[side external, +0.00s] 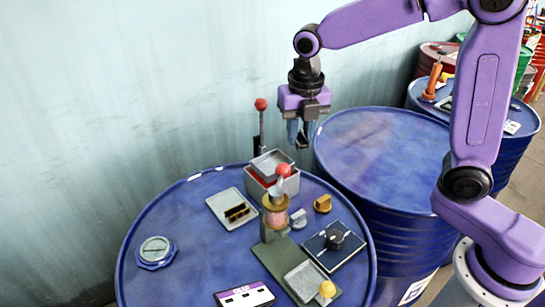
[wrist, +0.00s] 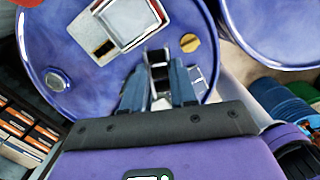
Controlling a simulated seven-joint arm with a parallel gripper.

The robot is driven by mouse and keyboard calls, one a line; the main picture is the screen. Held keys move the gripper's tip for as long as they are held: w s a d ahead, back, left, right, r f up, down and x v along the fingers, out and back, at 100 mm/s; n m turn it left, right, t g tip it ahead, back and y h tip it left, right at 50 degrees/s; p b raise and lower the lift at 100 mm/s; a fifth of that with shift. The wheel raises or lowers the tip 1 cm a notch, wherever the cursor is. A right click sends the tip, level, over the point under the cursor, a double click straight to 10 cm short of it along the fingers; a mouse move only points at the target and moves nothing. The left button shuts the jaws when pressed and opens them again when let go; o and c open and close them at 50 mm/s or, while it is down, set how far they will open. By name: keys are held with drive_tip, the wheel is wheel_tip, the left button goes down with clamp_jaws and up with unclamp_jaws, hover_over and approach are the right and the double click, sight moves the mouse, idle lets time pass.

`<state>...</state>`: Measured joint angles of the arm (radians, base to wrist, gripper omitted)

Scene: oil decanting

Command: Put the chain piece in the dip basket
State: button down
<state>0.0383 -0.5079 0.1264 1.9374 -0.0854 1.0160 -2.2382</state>
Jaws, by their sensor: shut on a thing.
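My gripper (side external: 302,132) is high above the back right of the blue drum top, right of the grey box and apart from it. It is shut on a small dark and silver piece, apparently the chain piece (wrist: 158,72), which shows between the fingertips in the wrist view. In the side view the piece is small and mostly hidden by the fingers. The grey box with a red band, apparently the dip basket (side external: 257,162), stands at the back of the drum. It also shows at the top of the wrist view (wrist: 101,47); its inside is only partly visible.
A red-knobbed lever (side external: 261,105) rises behind the box. A red-topped press (side external: 276,212) stands in front of it. A grey tray (side external: 222,205) holds a dark brass piece. A bare blue drum (side external: 385,150) is at right.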

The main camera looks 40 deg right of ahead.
hover_over(272, 167)
drive_tip(key=f, duration=0.6)
drive_tip(key=shift+s+f, duration=0.35)
drive_tip(key=shift+w+f, duration=0.15)
drive_tip(key=shift+f, duration=1.55)
drive_tip(key=shift+f, duration=0.1)
drive_tip(key=c, duration=0.9)
unclamp_jaws()
wheel_tip(272, 167, up, 12)
drive_tip(key=s, duration=0.1)
drive_tip(key=shift+a, duration=0.3)
drive_tip(key=shift+s, duration=0.15)
